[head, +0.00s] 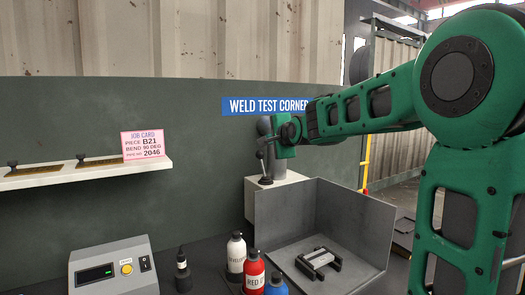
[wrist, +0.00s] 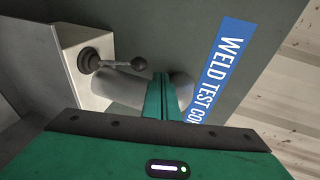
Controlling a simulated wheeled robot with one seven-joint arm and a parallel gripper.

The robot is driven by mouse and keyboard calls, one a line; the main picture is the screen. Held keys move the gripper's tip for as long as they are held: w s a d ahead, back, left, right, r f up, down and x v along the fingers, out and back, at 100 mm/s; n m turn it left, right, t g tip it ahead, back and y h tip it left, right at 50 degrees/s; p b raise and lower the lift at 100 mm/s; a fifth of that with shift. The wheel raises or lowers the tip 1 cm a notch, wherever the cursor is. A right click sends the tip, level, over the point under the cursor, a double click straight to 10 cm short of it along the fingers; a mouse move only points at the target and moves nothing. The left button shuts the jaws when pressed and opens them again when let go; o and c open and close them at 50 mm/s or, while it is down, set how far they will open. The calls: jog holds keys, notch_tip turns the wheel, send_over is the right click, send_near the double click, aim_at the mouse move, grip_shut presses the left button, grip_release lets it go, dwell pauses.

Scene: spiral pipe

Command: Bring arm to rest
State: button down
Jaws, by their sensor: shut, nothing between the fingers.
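My gripper (wrist: 160,78) is at the bottom middle of the wrist view, its two green fingers together with nothing between them. In the head view my green arm reaches in from the right, and the gripper (head: 284,141) hangs at its far end in front of the dark wall panel, just above a white box (head: 285,192). A lever with a dark ball joint (head: 265,180) sits on the box. In the wrist view the lever's dark knob (wrist: 140,64) is close to the fingertips in the picture; I cannot tell the gap.
A grey open-sided tray (head: 283,228) holds a dark clamp-like fixture (head: 318,262). Several bottles, including a red one (head: 254,273), stand left of it. A grey meter box (head: 113,267) is at lower left. A white shelf (head: 85,172) carries a pink job card (head: 143,144).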

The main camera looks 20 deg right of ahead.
jog(key=s+r, duration=0.4)
jog(key=s, duration=0.2)
jog(key=s+d+f+n+g, duration=0.2)
jog(key=s+f+n+g, duration=0.15)
jog(key=s+f, duration=0.7)
jog(key=s+d+f+n+g, duration=0.3)
jog(key=s+f+g, duration=0.2)
jog(key=s+f, duration=0.55)
jog(key=s+a+f+n+g, duration=0.1)
jog(key=s+f+g, duration=0.1)
jog(key=s+f, duration=0.2)
jog(key=s+a+f+n+g+y, duration=0.1)
jog(key=s+f, duration=0.3)
jog(key=s, duration=0.6)
jog(key=s+a+f+n+g, duration=0.2)
jog(key=s+f+n+g, duration=0.1)
jog(key=s, duration=0.5)
jog(key=shift+f+g+y, duration=0.3)
jog(key=shift+f+g, duration=0.05)
jog(key=shift+f, duration=0.1)
jog(key=shift+s+n, duration=0.1)
jog(key=shift+n, duration=0.15)
jog(key=shift+w+d+f, duration=0.1)
jog(key=shift+w+f, duration=0.15)
jog(key=shift+w, duration=0.35)
